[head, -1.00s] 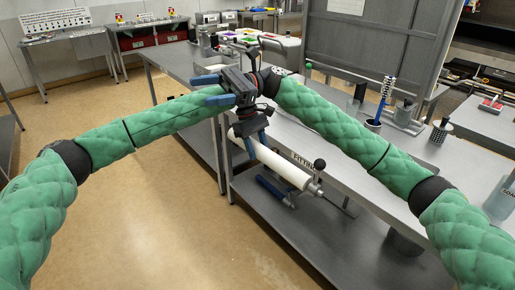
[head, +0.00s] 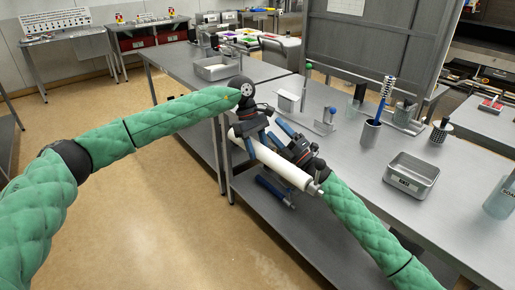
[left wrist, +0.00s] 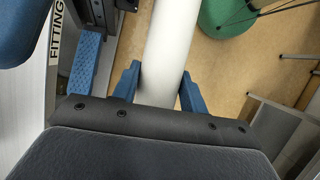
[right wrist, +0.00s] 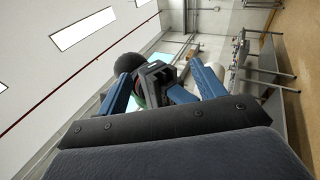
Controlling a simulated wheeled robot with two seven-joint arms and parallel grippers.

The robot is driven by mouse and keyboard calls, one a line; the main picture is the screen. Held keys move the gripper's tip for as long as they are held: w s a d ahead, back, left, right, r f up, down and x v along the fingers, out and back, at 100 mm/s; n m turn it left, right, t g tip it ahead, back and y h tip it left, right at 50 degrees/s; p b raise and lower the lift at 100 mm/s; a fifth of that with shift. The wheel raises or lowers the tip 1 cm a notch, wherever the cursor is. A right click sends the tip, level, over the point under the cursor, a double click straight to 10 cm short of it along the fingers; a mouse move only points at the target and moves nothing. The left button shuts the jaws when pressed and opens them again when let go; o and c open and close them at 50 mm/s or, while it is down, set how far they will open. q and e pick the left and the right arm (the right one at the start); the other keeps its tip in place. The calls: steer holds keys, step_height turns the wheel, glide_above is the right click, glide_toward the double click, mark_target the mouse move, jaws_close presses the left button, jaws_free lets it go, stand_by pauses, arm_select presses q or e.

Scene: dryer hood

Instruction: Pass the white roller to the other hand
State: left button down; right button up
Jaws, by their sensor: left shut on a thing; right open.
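The white roller (head: 285,168) is a long pale cylinder held in the air, slanting down to the right in the head view. My left gripper (head: 250,142) is shut around it near its upper left end. In the left wrist view the roller (left wrist: 170,50) lies between the two blue fingers (left wrist: 160,88). My right gripper (head: 280,134) is open and empty just beside the roller, right of my left gripper, fingers pointing up and left. One of its blue fingers shows at the left of the left wrist view. Its open fingers (right wrist: 162,90) show in the right wrist view.
A steel bench runs behind, with a metal tray (head: 412,172), a cup (head: 371,132) with a blue-handled brush, and a soap bottle (head: 499,198). A blue-handled tool (head: 272,190) lies on the lower shelf (head: 285,225). The floor at left is clear.

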steer(key=s+d+f+m+g+h, duration=0.15)
steer(key=s+f+m+h, duration=0.4)
steer(key=f, duration=0.75)
steer(key=s+d+f+m+h, duration=0.35)
steer(key=f+m, duration=0.35)
steer(key=f, duration=0.6)
steer(key=s+d+f+m+g+h, duration=0.1)
steer(key=s+f+m+h, duration=0.5)
steer(key=f, duration=0.7)
steer(key=s+d+f+m+g+h, duration=0.1)
steer(key=s+d+f+m+g, duration=0.1)
steer(key=s+f, duration=0.5)
steer(key=s+d+f+m+g, duration=0.2)
steer(key=s+f+m+g, duration=0.2)
steer(key=s, duration=1.4)
steer(key=s+d+f+m+g+h, duration=0.1)
steer(key=s+f+g, duration=0.4)
steer(key=s+f, duration=0.5)
steer(key=s+d+m, duration=0.1)
steer(key=s+m, duration=0.1)
steer(key=s, duration=0.1)
steer(key=shift+s+d+f+m+h, duration=0.15)
steer(key=shift+s+f+m+h, duration=0.1)
steer(key=shift+s+m+h, duration=0.1)
